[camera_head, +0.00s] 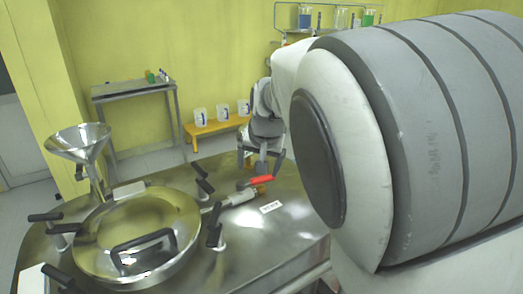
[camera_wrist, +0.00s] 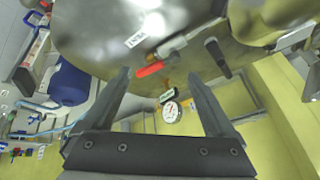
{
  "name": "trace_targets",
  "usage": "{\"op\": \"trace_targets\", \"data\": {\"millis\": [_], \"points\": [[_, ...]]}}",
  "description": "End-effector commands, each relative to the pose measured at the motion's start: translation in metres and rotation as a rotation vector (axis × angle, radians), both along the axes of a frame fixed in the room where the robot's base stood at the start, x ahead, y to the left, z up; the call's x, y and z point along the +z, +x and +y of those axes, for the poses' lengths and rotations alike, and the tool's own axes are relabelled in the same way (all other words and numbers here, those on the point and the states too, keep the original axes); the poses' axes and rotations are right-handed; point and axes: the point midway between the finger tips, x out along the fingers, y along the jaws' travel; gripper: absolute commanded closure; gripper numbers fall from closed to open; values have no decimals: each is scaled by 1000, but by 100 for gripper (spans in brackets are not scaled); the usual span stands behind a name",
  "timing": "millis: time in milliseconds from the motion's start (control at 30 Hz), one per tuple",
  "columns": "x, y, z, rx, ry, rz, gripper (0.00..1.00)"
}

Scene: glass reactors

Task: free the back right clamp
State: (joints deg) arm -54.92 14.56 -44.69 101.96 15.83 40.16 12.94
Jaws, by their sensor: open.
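The round steel lid (camera_head: 165,208) of the reactor has clamps with black handles around its rim. A black handle (camera_wrist: 217,57), probably this clamp's, shows right of my fingers in the wrist view. My gripper (camera_head: 261,168) is beyond and to the right of the clamp, over the vessel top by a red-handled valve (camera_head: 256,182). In the wrist view my gripper (camera_wrist: 159,75) is open, its fingers wide apart and empty, apart from the black handle.
The red valve handle (camera_wrist: 150,69) lies between my fingertips in the wrist view, with a gauge (camera_wrist: 171,112) below it. Another black-handled clamp (camera_head: 215,236) stands at the lid's front right. A steel funnel (camera_head: 78,143) rises at the back left.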

Motion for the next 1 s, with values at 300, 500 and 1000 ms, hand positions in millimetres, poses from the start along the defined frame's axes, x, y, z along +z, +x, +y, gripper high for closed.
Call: {"op": "trace_targets", "data": {"millis": [300, 500, 1000], "points": [[3, -6, -7, 1, 11, 10, 9], [3, -6, -7, 1, 11, 10, 15], [3, 3, 118, 483, -402, -49, 100]]}}
